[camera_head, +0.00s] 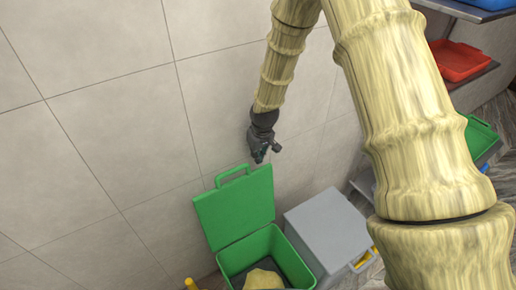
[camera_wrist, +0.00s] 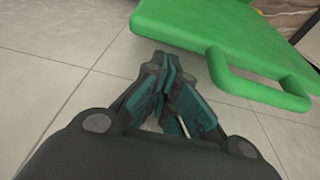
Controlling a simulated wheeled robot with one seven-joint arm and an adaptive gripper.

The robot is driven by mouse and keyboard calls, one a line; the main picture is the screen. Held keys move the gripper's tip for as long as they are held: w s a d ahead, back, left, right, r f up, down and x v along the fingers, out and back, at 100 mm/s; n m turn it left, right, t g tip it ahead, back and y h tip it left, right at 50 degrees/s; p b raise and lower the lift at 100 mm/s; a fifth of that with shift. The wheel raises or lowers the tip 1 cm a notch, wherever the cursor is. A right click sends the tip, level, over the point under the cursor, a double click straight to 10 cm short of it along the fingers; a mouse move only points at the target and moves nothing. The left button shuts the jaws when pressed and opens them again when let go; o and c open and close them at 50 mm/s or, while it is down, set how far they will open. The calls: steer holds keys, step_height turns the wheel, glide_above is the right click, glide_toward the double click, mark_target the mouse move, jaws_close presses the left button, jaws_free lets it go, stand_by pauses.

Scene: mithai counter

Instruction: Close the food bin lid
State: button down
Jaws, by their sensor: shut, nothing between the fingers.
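The green food bin (camera_head: 296,262) stands at the bottom of the head view, with a yellowish lump (camera_head: 263,279) inside on something dark. Its green lid (camera_head: 234,208) stands open, tilted up at the back, with a loop handle (camera_head: 232,174) on its top edge. In the wrist view the lid (camera_wrist: 235,35) fills the upper right and its handle (camera_wrist: 262,92) points toward my gripper. My gripper (camera_head: 264,156) is shut and empty, just above and right of the handle in the head view. Its fingers (camera_wrist: 172,92) are left of the handle in the wrist view and appear apart from it.
A grey lidded bin (camera_head: 327,228) stands right of the green bin. A shelf at the right holds a red tray (camera_head: 460,60) and a green tray (camera_head: 481,137). A pale tiled surface (camera_head: 90,130) fills the left and is clear.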

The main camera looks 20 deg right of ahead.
steer(key=f, duration=0.1)
steer(key=f+p, duration=0.1)
steer(key=shift+w+f, duration=0.3)
steer(key=shift+f, duration=0.1)
steer(key=shift+w+f, duration=0.1)
